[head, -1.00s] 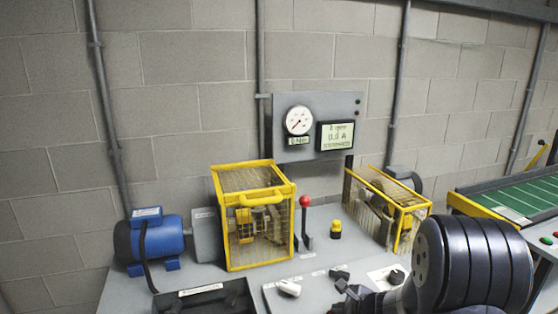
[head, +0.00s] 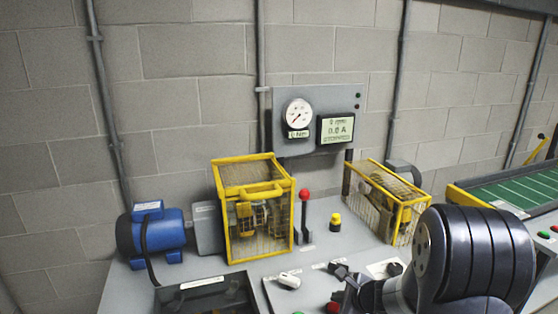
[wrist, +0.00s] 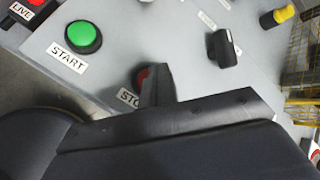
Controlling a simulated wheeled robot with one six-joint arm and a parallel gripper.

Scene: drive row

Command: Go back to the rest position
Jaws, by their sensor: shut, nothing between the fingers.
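My gripper (head: 350,287) is low in the head view, in front of my dark arm, over the front panel of the bench. In the wrist view my gripper (wrist: 158,85) shows as a dark finger tip, shut with nothing held. Behind the tip is a red STOP button (wrist: 141,77), partly hidden. A green START button (wrist: 83,37) is to its left and a black selector knob (wrist: 222,45) to its right. I cannot tell how far the tip is above the panel.
Two yellow mesh guards (head: 255,228) (head: 377,210), a red-knobbed lever (head: 304,215) and a yellow-topped button (head: 335,222) stand on the bench. A blue motor (head: 155,235) is at left, a green conveyor (head: 510,190) at right. A gauge panel (head: 345,104) stands behind.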

